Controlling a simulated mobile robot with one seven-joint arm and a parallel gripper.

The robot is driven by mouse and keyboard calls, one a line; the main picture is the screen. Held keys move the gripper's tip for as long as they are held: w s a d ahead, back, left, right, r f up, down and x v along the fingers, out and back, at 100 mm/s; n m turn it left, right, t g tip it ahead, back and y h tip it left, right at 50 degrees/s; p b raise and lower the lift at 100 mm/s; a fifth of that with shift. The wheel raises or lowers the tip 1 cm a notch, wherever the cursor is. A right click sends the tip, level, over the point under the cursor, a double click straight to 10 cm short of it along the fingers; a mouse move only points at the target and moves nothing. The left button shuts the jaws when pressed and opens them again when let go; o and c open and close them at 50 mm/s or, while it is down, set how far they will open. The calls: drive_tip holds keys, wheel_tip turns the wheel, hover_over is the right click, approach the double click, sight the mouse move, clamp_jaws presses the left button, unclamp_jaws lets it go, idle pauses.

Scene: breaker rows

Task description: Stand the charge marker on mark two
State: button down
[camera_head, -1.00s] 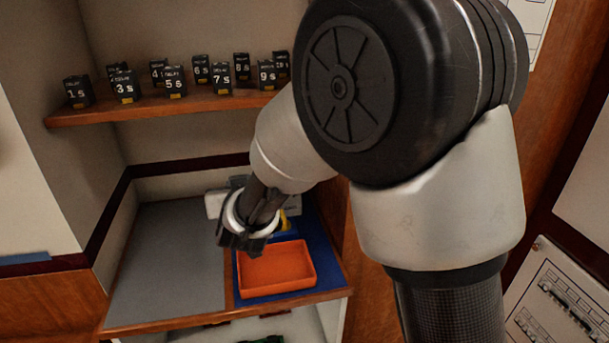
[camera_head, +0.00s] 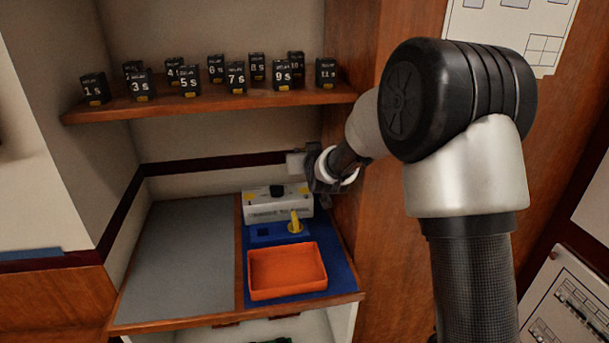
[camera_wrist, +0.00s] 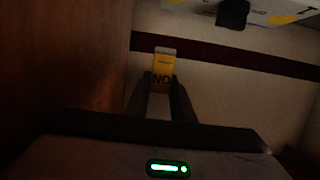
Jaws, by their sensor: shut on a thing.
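My gripper (camera_head: 312,172) is above and to the right of the white box at the back of the lower ledge, close to the wooden side wall. It is shut on a small yellow block with a pale end (camera_wrist: 163,68), partly lettered "NO". In the head view a pale end of the held block (camera_head: 295,163) sticks out to the left of the jaws. I cannot tell whether this block is the charge marker. A blue block (camera_head: 268,239) has a dark square and an upright yellow peg (camera_head: 295,222). No mark two can be made out.
The white box (camera_head: 268,211) with a black knob stands behind the blue block. An orange tray (camera_head: 287,289) is in front, empty. Several black numbered blocks (camera_head: 190,82) stand on the upper shelf (camera_head: 220,102). The grey mat (camera_head: 180,262) on the left is clear.

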drive_tip(key=f, duration=0.6)
drive_tip(key=shift+s+a+f+b, duration=0.15)
drive_tip(key=shift+s+a+b, duration=0.05)
drive_tip(key=shift+b, duration=0.15)
drive_tip(key=shift+w+d+f, duration=0.1)
drive_tip(key=shift+w+f, duration=0.05)
drive_tip(key=shift+w, duration=0.05)
drive_tip(key=shift+f, duration=0.2)
drive_tip(key=c, duration=1.5)
unclamp_jaws()
drive_tip(key=shift+c, duration=0.2)
drive_tip(key=shift+r, duration=0.15)
